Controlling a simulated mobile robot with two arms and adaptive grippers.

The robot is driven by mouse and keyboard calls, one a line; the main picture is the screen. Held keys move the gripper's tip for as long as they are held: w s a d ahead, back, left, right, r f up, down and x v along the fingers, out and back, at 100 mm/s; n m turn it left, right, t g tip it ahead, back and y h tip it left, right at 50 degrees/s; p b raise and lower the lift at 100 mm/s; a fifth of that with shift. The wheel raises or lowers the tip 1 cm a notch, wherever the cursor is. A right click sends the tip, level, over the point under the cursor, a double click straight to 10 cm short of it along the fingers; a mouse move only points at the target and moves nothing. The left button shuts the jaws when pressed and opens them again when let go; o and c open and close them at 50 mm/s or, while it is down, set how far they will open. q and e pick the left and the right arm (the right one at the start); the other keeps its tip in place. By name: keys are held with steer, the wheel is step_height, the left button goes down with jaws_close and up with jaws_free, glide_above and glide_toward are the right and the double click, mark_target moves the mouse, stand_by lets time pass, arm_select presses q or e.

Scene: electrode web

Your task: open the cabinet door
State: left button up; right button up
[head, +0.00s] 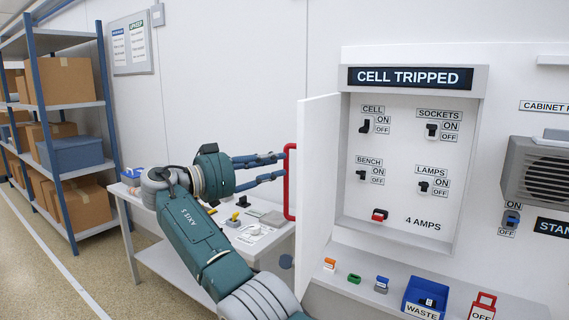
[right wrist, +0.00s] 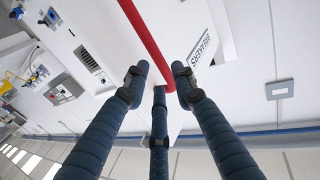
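The white cabinet door (head: 318,190) stands swung out at the left of the cabinet (head: 473,175), so the inside panel with its switches is visible in the head view. A red bar handle (head: 291,215) is on the door's outer side; it also shows in the right wrist view (right wrist: 141,30). My right gripper (head: 283,164) is at the handle's left side, its fingers pointing at it. In the right wrist view its fingers (right wrist: 160,80) are spread, with the bar running between the two upper tips. Contact is unclear. My left gripper is not in view.
A "CELL TRIPPED" sign (head: 410,77) is above the cabinet. A ledge below it holds small coloured blocks, a blue waste bin (head: 424,297) and a red tag (head: 483,305). A side table (head: 180,264) with small items stands behind my right arm. Shelving (head: 50,110) is at left.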

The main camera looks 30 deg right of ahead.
steer(key=a, duration=0.7)
steer(key=shift+s+a, duration=0.2)
steer(key=shift+a, duration=0.15)
